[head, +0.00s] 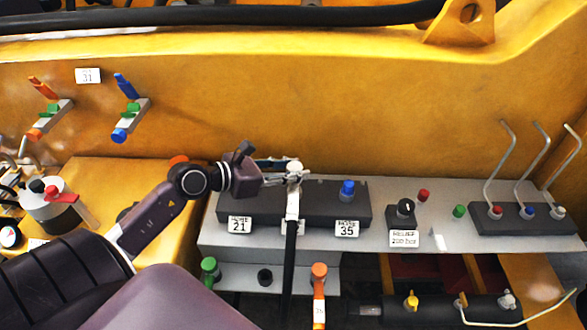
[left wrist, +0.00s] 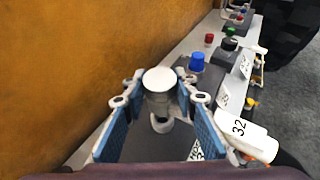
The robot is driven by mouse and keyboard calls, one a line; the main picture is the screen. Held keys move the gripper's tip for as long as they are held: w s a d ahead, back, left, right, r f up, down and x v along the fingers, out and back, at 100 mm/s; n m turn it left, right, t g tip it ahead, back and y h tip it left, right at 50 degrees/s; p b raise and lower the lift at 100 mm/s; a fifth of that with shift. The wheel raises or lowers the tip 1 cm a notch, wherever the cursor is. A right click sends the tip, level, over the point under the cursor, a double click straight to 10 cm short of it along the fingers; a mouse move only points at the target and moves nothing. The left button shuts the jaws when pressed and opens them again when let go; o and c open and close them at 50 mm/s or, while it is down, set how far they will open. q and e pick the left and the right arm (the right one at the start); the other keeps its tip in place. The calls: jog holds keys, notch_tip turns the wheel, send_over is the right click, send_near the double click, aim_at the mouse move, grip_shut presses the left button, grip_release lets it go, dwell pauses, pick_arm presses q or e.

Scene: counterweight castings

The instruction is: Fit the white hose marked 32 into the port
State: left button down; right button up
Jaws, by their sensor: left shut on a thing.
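My left gripper (head: 287,178) is shut on the white end fitting of a hose (head: 293,206) over the dark block (head: 265,198) at mid-picture. In the left wrist view the round white top (left wrist: 160,79) sits between the blue-padded fingers of the gripper (left wrist: 158,105). A white sleeve marked 32 (left wrist: 243,130) shows to the right of them. In the head view the black hose (head: 290,265) hangs over the block's front edge. A small pale piece (left wrist: 161,124) lies under the fitting; I cannot tell whether it is the port or whether the fitting is seated. My right gripper is not in view.
Labels HOSE 21 (head: 239,225) and HOSE 35 (head: 346,229) flank the hose. A blue cap (head: 348,188) stands on the block at right. Green (head: 209,270) and orange (head: 319,272) fittings are below. The yellow wall (head: 300,110) rises close behind.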

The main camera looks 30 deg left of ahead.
pick_arm(q)
jog(key=shift+f+b, duration=1.25)
jog(key=shift+f, duration=0.4)
jog(key=c, duration=1.5)
grip_release()
jog(key=shift+o, duration=0.2)
jog(key=shift+s, duration=0.1)
jog(key=v, duration=1.2)
jog(key=shift+r, duration=0.1)
